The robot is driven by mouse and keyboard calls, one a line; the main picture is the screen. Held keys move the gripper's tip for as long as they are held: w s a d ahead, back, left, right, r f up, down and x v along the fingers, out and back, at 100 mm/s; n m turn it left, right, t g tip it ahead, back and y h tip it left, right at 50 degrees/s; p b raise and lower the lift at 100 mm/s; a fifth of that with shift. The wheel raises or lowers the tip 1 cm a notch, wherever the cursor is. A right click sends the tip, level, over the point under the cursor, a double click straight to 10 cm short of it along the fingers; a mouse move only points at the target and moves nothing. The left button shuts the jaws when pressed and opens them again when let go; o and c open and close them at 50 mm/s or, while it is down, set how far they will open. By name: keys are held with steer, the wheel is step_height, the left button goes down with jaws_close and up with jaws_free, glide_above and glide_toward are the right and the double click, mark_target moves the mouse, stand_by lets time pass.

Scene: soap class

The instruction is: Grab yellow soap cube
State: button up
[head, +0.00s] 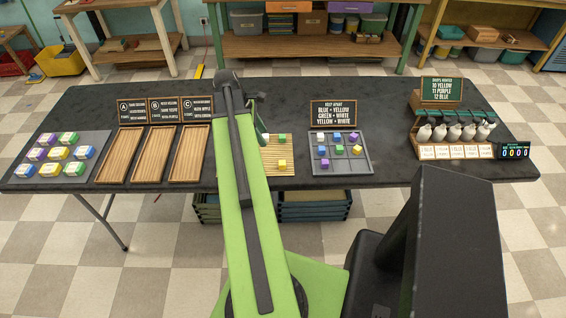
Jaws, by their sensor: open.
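A small yellow soap cube (282,163) sits on the light slatted wooden mat (288,172) just right of my arm. A green soap cube (282,138) sits behind it on the same mat. Another yellow cube (357,150) is in the grey divided tray (345,168) further right. My gripper (262,137) hangs over the back left of the mat, behind and left of the near yellow cube and apart from it. It is open and partly hidden by my arm, which also covers the mat's left part.
The grey tray also holds several blue, green and purple cubes, with a sign (333,113) behind it. Wooden trays (186,156) and a tray of soap bars (85,167) lie left. A bottle rack (455,140) and a counter display (514,151) stand right. The table front is mostly clear.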

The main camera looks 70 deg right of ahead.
steer(key=b, duration=1.2)
glide_above(281, 163)
steer(key=w, duration=0.2)
steer(key=f, duration=0.7)
steer(key=a+f, duration=0.1)
steer(key=f, duration=0.3)
steer(key=shift+s+f, duration=0.2)
steer(key=shift+f, duration=0.05)
steer(key=shift+s+d, duration=0.1)
steer(key=b+x, duration=0.4)
steer(key=x, duration=0.1)
steer(key=shift+w+f+b, duration=0.25)
steer(key=shift+w+b, duration=0.05)
steer(key=shift+b, duration=0.05)
steer(key=shift+r, duration=0.15)
steer(key=shift+c, duration=0.2)
jaws_close()
